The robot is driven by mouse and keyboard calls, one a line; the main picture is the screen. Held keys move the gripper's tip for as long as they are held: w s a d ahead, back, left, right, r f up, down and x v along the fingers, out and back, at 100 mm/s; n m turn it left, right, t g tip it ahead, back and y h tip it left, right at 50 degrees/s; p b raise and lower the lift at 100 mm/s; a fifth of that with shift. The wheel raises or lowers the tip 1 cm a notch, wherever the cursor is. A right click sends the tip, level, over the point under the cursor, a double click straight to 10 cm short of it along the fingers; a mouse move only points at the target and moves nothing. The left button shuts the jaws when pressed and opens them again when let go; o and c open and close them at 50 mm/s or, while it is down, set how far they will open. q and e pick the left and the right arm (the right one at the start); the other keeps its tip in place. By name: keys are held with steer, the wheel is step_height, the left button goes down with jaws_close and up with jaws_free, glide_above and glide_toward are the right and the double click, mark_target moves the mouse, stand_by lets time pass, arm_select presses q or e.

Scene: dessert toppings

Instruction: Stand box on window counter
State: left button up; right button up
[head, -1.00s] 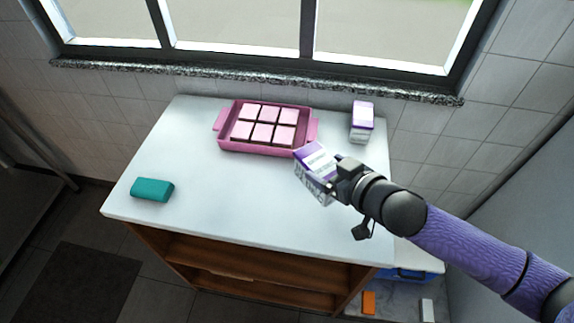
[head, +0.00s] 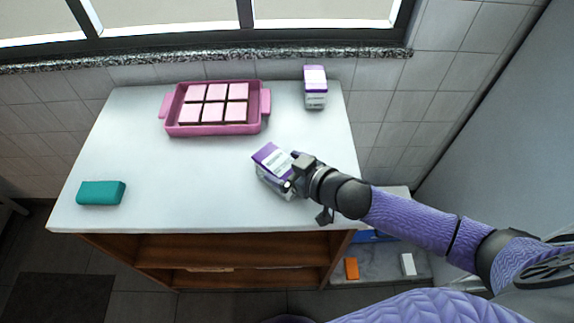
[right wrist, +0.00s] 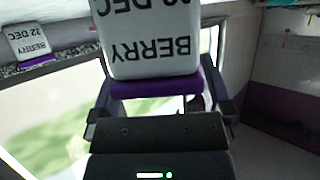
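A purple-and-white box (head: 271,160) is in my right gripper (head: 290,182), over the front right part of the white counter (head: 190,190). The box is tilted in the head view; I cannot tell whether it touches the counter. In the right wrist view the same box (right wrist: 150,45) sits between the two fingers, its "BERRY" and date print upside down. A similar box (head: 315,87) stands upright at the counter's back right corner, below the window; it also shows in the right wrist view (right wrist: 30,42). My left gripper is not in view.
A pink tray (head: 213,130) with several pink-topped squares stands at the back of the counter. A teal block (head: 101,193) lies at the front left. The counter's middle is clear. A granite window sill (head: 200,57) runs behind it.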

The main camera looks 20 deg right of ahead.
steer(key=shift+s+d+r, duration=0.1)
steer(key=shift+s+r, duration=0.05)
steer(key=shift+r, duration=0.05)
steer(key=p+v, duration=0.3)
steer(key=v, duration=0.8)
steer(key=shift+s+d, duration=0.2)
